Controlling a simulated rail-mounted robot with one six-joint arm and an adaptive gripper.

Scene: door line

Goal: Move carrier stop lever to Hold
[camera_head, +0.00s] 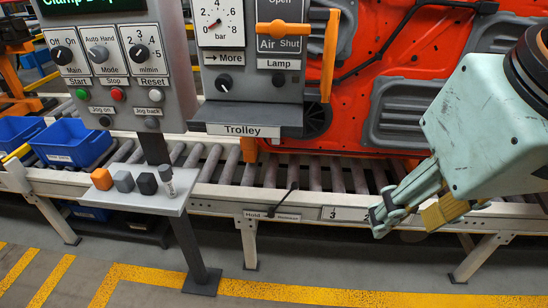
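The carrier stop lever (284,200) is a thin black lever on the front rail of the roller conveyor. It tilts up and to the right from its pivot. A white label plate at its base reads "Hold" (255,214) on the left, and a small word on the right (288,218) is hard to read. The lever leans toward the right-hand word, away from Hold. My gripper (381,217) hangs at the right, in front of the rail, clearly apart from the lever. Its fingers are seen from the side, and the gap between them cannot be made out.
A control panel (118,82) and a small shelf (150,196) with blocks stand at the left on a post. A Trolley panel (250,110) hangs above the rollers. An orange door (400,60) stands behind. Space before the rail between lever and gripper looks clear.

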